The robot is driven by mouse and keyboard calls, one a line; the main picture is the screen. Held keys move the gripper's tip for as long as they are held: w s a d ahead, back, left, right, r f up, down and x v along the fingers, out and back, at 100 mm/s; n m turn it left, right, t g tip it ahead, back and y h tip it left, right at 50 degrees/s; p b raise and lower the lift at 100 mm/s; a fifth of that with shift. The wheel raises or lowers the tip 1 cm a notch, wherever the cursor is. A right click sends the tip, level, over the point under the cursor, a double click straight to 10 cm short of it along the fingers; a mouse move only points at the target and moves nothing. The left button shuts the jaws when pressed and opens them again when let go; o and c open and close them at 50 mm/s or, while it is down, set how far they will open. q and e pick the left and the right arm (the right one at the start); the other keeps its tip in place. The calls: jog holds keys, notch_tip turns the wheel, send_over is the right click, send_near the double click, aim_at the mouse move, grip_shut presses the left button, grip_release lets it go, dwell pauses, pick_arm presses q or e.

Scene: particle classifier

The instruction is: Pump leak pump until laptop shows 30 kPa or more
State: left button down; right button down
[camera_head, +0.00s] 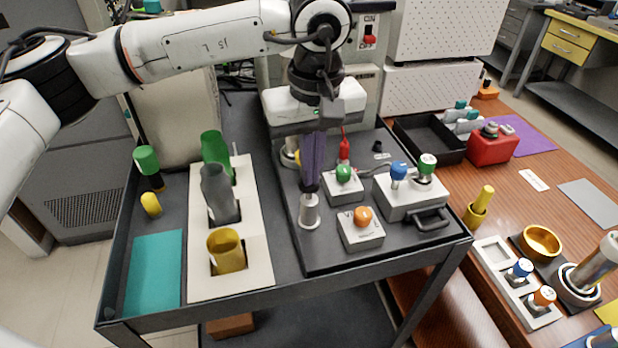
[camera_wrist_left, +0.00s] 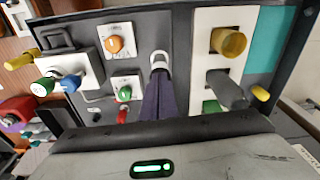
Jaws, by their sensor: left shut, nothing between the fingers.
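My left gripper (camera_head: 311,187) points straight down with its purple fingers shut and nothing between them. Its tips are right over a small silver upright cylinder (camera_head: 309,212) on the dark tray, which looks like the pump. I cannot tell whether the tips touch its top. In the left wrist view the shut fingers (camera_wrist_left: 160,98) reach to the silver cylinder (camera_wrist_left: 159,58), whose top is partly hidden by them. No laptop screen or pressure reading shows in either view. My right gripper is not in view.
Right of the cylinder stand a box with an orange knob (camera_head: 362,230), a box with a green knob (camera_head: 345,188), and a larger handled box (camera_head: 410,195). Left is a white holder board (camera_head: 243,268) with colored cups. A wooden table (camera_head: 520,180) lies to the right.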

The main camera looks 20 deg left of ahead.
pick_arm(q)
notch_tip(320, 180, down, 2)
jog(key=shift+b, duration=0.4)
jog(key=shift+r, duration=0.15)
jog(key=shift+s+d+r, duration=0.3)
jog(key=shift+s+d, duration=0.15)
jog(key=shift+s, duration=0.15)
jog(key=shift+s+d+r, duration=0.25)
jog(key=shift+s+d, duration=0.2)
jog(key=shift+s, duration=0.15)
jog(key=shift+r, duration=0.15)
notch_tip(320, 180, up, 10)
jog(key=shift+s+d, duration=0.35)
jog(key=shift+s, duration=0.1)
